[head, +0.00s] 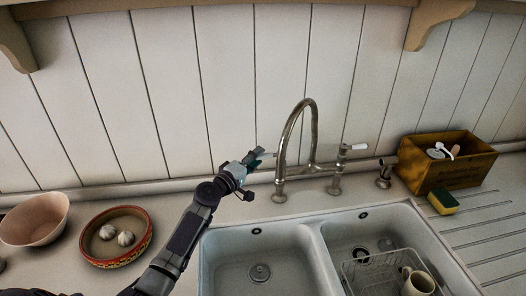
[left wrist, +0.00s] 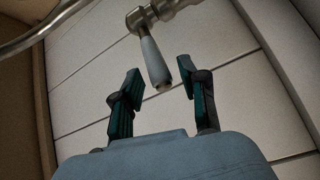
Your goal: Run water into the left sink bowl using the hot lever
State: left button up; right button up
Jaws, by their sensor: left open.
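The bridge tap with its tall curved spout (head: 284,135) stands behind the sink. No water shows at it. The left sink bowl (head: 225,262) is empty, its drain visible. My left gripper (head: 259,158) is open at the left side of the tap. In the left wrist view, the near lever (left wrist: 152,62), grey-handled on a metal hub, reaches down between the two open fingertips, with gaps on both sides. I cannot tell its depth between them. In the head view my gripper largely hides this lever. The other lever (head: 357,147), white-tipped, points right. My right gripper is not in view.
The right bowl holds a wire rack (head: 368,268) and a mug (head: 418,283). A wooden box (head: 455,172) and a sponge (head: 443,201) stand on the right. A pink bowl (head: 35,222) and a dish of garlic (head: 97,252) are on the left. A plank wall is close behind the tap.

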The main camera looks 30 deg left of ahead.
pick_arm(q)
jog(key=shift+w+d+r, duration=0.1)
jog(key=shift+w+d, duration=0.05)
jog(key=shift+w, duration=0.75)
jog(key=shift+w+d+r, duration=0.1)
jog(key=shift+w+d, duration=0.05)
jog(key=shift+w, duration=0.7)
grip_shut()
jog(key=shift+f, duration=0.1)
